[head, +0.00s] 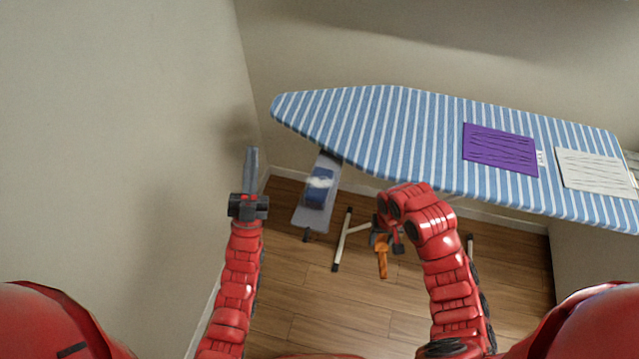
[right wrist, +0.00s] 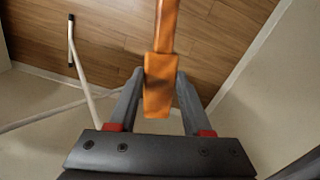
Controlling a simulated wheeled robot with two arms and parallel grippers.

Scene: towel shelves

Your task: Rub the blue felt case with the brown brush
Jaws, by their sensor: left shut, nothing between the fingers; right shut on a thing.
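The brown brush (head: 382,263) shows as an orange-brown handle hanging below my right gripper (head: 388,241). In the right wrist view the brush (right wrist: 159,88) sits between the two fingers of the right gripper (right wrist: 160,78), which is shut on it; its far end runs out of the top of that view. A blue item with a white patch, which looks like the blue felt case (head: 319,189), lies on a grey narrow shelf (head: 312,217) left of the right gripper and apart from it. My left gripper (head: 250,168) is shut, empty and pointing up, left of the shelf.
A blue-and-white striped ironing board (head: 400,130) spans the back and right, above the grey shelf. A purple cloth (head: 499,149) and a white cloth (head: 594,171) lie on it. Its pale legs (head: 343,240) stand on the wooden floor. A wall (head: 110,150) rises close on the left.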

